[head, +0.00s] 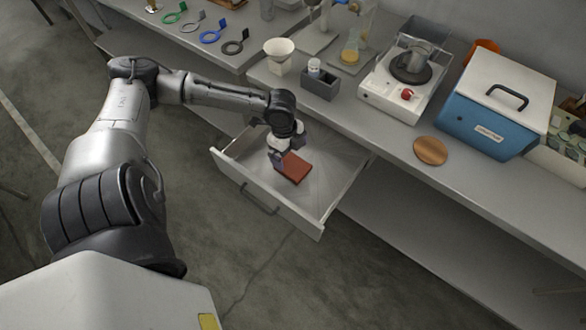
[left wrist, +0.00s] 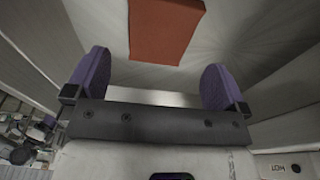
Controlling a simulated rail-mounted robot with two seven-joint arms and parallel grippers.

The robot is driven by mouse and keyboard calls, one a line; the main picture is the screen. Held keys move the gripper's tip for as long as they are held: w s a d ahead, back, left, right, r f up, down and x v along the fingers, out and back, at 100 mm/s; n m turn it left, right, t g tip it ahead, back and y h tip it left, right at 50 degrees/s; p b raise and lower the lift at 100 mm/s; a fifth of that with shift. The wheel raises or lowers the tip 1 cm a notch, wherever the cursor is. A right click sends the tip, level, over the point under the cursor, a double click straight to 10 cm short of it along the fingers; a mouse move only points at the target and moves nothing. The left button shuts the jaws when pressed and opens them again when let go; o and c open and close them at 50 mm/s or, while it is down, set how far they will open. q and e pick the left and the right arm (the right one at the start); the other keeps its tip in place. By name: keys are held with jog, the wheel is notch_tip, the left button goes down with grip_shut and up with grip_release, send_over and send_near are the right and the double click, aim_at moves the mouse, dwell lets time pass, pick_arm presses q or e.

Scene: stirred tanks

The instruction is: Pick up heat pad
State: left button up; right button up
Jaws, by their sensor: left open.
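The heat pad, a flat red-brown square (head: 294,169), lies on the floor of an open white drawer (head: 325,196) under the bench. My left gripper (head: 279,157) reaches down into the drawer at the pad's left edge, from above, and partly hides that edge. In the left wrist view the pad (left wrist: 166,28) lies ahead of the two purple fingertips (left wrist: 158,82), with empty space between them. The gripper is open and holds nothing. My right gripper is in neither view.
The drawer's front panel with its handle (head: 259,200) and side walls surround the gripper. On the bench above stand a white hotplate (head: 385,99), a blue box (head: 484,117), a grey holder (head: 321,86) and a copper disc (head: 430,151). The drawer floor right of the pad is clear.

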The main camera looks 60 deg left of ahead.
aim_at(293, 165)
pick_arm(q)
jog(key=shift+w+d+f+b, duration=0.15)
jog(key=shift+f+b, duration=0.35)
jog(key=shift+f, duration=0.5)
jog(key=shift+d+f+b, duration=0.25)
jog(key=shift+f+b, duration=0.25)
jog(key=shift+f, duration=0.55)
jog(key=shift+w+d+f+b, duration=0.15)
jog(key=shift+f+b, duration=0.35)
jog(key=shift+f, duration=0.5)
jog(key=shift+c, duration=0.4)
jog(key=c, duration=0.7)
jog(key=shift+o, duration=0.2)
jog(key=shift+r, duration=0.2)
